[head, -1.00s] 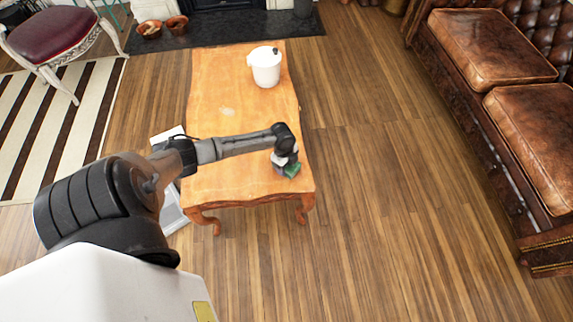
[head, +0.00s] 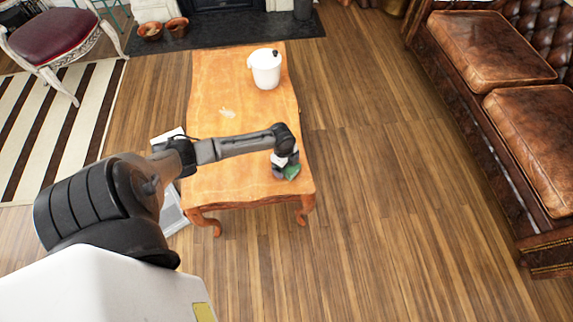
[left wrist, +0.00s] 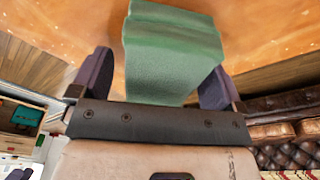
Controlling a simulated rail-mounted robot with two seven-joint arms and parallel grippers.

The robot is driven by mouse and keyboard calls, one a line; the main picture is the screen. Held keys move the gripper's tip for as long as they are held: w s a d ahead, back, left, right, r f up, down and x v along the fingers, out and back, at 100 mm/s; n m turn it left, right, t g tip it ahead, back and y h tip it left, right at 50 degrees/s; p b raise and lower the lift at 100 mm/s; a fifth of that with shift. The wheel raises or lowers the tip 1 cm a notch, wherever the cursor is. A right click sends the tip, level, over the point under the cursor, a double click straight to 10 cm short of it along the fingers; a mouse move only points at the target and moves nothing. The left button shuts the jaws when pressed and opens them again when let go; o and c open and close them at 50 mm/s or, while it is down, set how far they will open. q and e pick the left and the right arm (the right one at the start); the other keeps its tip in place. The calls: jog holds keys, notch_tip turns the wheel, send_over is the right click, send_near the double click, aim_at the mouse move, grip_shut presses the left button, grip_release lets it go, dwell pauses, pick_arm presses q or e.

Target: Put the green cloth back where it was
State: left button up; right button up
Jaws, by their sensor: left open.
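The green cloth (head: 292,173) is at the near right corner of the wooden table (head: 215,110), partly hidden behind my left gripper (head: 283,170) in the head view. In the left wrist view the green cloth (left wrist: 170,55) looks like a folded, soft block against the orange tabletop. My left gripper (left wrist: 157,78) is open, with one dark finger on each side of the cloth. A gap shows between the left finger and the cloth; the right finger is close to its edge. Whether the right finger touches it I cannot tell. My right gripper is not in view.
A white lidded pot (head: 265,69) stands at the table's far end. A pale object (head: 172,212) lies on the floor left of the table, partly hidden by my arm. A brown leather sofa (head: 490,50) is at the right. The floor between is clear.

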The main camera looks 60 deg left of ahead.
pick_arm(q)
jog(key=r+p, duration=0.1)
jog(key=r, duration=0.2)
jog(key=r+p, duration=0.2)
jog(key=r, duration=0.2)
jog(key=a+r+p, duration=0.1)
jog(key=r, duration=0.2)
jog(key=shift+s+a+r, duration=0.1)
jog(key=shift+s+r, duration=0.15)
jog(key=shift+r, duration=0.15)
jog(key=shift+s+d+r, duration=0.1)
jog(key=shift+s+d, duration=0.05)
jog(key=shift+d, duration=0.1)
jog(key=s+d+f+n, duration=0.1)
jog(key=s+d, duration=0.3)
jog(key=d, duration=0.5)
jog(key=s+d+n, duration=0.1)
jog(key=s+d, duration=0.3)
jog(key=d, duration=0.4)
jog(key=s+d+r+n+t+y, duration=0.1)
jog(key=s+d+r+n+t, duration=0.2)
jog(key=s+d+r+n, duration=0.4)
notch_tip(320, 180, up, 3)
jog(key=shift+s+d+f+n+p, duration=0.15)
jog(key=shift+s+d+n+p, duration=0.2)
jog(key=shift+s+n, duration=0.6)
jog(key=shift+w, duration=0.1)
notch_tip(320, 180, up, 47)
jog(key=p, duration=4.6)
jog(key=shift+p, duration=0.3)
